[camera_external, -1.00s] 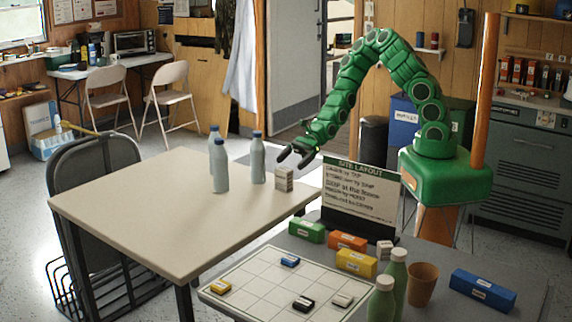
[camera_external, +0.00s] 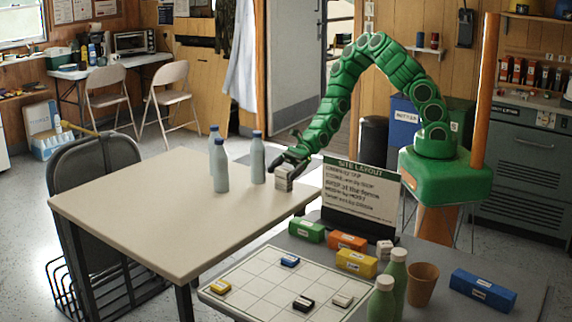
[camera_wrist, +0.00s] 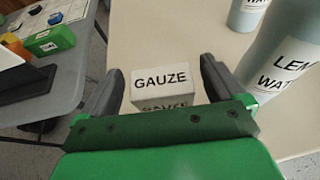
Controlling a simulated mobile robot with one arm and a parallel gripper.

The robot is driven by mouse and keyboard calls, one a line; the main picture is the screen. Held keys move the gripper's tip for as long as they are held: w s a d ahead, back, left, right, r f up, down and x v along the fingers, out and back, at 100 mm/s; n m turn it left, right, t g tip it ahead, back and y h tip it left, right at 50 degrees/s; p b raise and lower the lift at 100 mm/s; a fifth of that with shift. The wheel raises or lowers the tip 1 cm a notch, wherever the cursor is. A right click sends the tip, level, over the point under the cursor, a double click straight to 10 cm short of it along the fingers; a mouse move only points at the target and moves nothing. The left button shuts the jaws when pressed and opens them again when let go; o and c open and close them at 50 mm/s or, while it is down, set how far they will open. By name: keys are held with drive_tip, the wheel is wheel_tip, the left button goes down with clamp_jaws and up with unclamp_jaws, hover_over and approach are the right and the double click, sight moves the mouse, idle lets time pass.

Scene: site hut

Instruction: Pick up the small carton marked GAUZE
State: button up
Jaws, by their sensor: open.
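The small white carton marked GAUZE (camera_wrist: 162,84) stands on the beige table, between my two open fingers in the wrist view. In the external view the carton (camera_external: 283,179) is near the table's right edge, partly covered by my gripper (camera_external: 285,163). My gripper, also in the wrist view (camera_wrist: 160,88), is open with one dark finger on each side of the carton. A gap shows between the carton and each finger.
Several pale blue bottles (camera_external: 257,158) stand left of the carton; one labelled LEMON WATER, partly cut off, is close to my right finger in the wrist view (camera_wrist: 288,55). A sign board (camera_external: 360,200) stands right of the beige table (camera_external: 150,215).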

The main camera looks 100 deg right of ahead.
drive_tip(key=shift+x, duration=0.95)
drive_tip(key=shift+c, duration=0.3)
drive_tip(key=c, duration=1)
